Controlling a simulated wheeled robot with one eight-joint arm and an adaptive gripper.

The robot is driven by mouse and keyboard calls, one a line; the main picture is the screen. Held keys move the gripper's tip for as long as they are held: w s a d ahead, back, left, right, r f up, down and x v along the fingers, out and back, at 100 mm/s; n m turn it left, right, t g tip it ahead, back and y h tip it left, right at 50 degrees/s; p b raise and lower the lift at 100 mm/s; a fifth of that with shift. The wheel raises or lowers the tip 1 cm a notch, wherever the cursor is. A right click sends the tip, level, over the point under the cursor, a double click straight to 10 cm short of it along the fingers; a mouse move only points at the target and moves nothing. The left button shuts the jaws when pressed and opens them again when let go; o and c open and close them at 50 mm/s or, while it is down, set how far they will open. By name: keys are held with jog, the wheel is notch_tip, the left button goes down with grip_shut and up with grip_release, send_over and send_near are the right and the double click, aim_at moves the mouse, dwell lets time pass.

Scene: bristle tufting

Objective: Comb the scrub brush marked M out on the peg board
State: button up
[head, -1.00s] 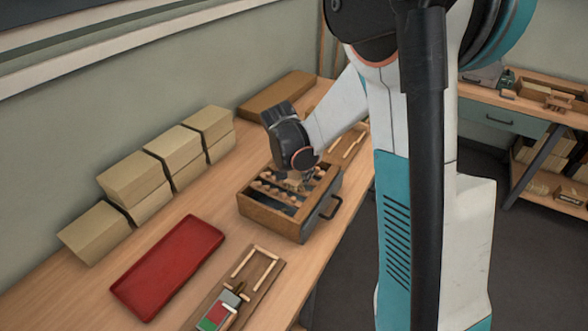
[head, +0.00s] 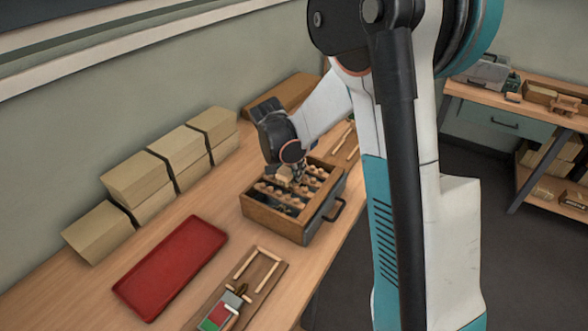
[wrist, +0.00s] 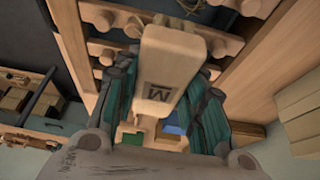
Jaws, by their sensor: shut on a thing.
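My gripper (wrist: 160,108) is shut on the scrub brush (wrist: 168,62), a pale wooden block with a black M on its face. In the head view my gripper (head: 291,170) holds the brush (head: 285,174) over the back part of an open wooden box (head: 268,222) with rows of round-ended pegs, seemingly the peg board. Pegs (wrist: 103,17) show on both sides of the brush in the wrist view. I cannot tell whether the bristles touch them.
A red tray (head: 170,268) lies front left of the box. Cardboard boxes (head: 136,180) stand along the wall. A board with wooden rails and red and green patches (head: 215,318) lies at the front. A second bench (head: 480,92) stands at the right.

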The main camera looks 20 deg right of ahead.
jog(key=shift+w+a+f, duration=0.1)
jog(key=shift+w+a, duration=0.4)
jog(key=shift+w, duration=0.2)
jog(key=shift+w+a, duration=0.5)
jog(key=shift+w, duration=0.2)
jog(key=shift+s+d, duration=0.6)
jog(key=shift+s, duration=0.25)
jog(key=shift+s+d, duration=0.55)
jog(key=shift+s, duration=0.25)
jog(key=shift+c, duration=0.4)
jog(key=shift+s+d+b, duration=0.2)
jog(key=shift+s+d, duration=0.35)
jog(key=shift+s, duration=0.3)
jog(key=shift+s+d+b, duration=0.2)
jog(key=shift+s+d, duration=0.3)
jog(key=shift+s, duration=0.35)
jog(key=shift+w+a, duration=2.2)
jog(key=shift+w, duration=1.25)
jog(key=shift+s+d+f, duration=0.1)
jog(key=shift+s+d, duration=0.5)
jog(key=shift+s, duration=0.35)
jog(key=shift+s+d+f, duration=0.1)
jog(key=shift+s+d, duration=0.45)
jog(key=shift+s, duration=0.35)
